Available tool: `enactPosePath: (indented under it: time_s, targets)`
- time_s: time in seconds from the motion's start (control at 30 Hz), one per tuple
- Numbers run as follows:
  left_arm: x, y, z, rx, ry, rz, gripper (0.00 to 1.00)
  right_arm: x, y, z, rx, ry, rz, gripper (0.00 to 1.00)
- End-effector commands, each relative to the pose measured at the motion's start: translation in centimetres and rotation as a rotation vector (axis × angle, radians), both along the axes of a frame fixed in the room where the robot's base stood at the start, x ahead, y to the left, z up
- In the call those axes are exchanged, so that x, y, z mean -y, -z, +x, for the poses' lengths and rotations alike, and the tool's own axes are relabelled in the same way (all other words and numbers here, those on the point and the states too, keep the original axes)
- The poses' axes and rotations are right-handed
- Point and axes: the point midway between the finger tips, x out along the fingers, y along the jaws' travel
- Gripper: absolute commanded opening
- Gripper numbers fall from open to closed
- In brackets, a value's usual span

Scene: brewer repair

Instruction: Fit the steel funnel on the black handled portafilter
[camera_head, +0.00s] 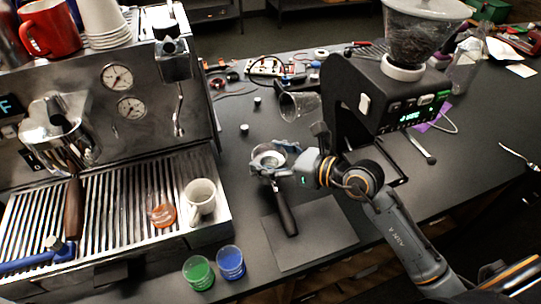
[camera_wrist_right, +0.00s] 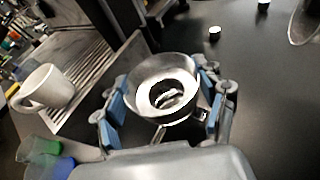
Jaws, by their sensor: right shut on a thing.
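The steel funnel (camera_wrist_right: 150,70) sits between the blue-padded fingers of my right gripper (camera_wrist_right: 163,98), which is shut on it. In the head view my right gripper (camera_head: 272,157) reaches in from the right and holds the funnel (camera_head: 266,161) at the head of the black handled portafilter (camera_head: 285,212). The portafilter's handle points toward the front over the grey mat. Its head is mostly hidden by the funnel and fingers. I cannot tell whether the funnel touches or hovers just above it. My left gripper is not in view.
The espresso machine (camera_head: 140,75) with its drip tray (camera_head: 110,200) stands left. A white cup (camera_head: 200,199) is on the tray. Green (camera_head: 198,272) and blue (camera_head: 231,262) cups stand at the front. The black grinder (camera_head: 370,95) is close behind my right gripper.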

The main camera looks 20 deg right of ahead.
Motion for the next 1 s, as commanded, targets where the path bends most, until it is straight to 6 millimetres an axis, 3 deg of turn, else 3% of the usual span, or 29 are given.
enactPosePath:
  time_s: [0.77,0.8,0.9,1.0]
  targets:
    - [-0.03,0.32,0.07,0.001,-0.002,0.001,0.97,0.00,0.60,-0.02,0.000,0.000,0.000,0.39]
    - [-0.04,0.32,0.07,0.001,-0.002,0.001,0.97,0.00,0.60,-0.02,0.000,0.000,0.000,0.75]
    - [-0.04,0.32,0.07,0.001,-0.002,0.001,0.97,0.00,0.60,-0.02,0.000,0.000,0.000,0.95]
    - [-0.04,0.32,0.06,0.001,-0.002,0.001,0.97,0.00,0.60,-0.02,0.000,0.000,0.000,0.97]
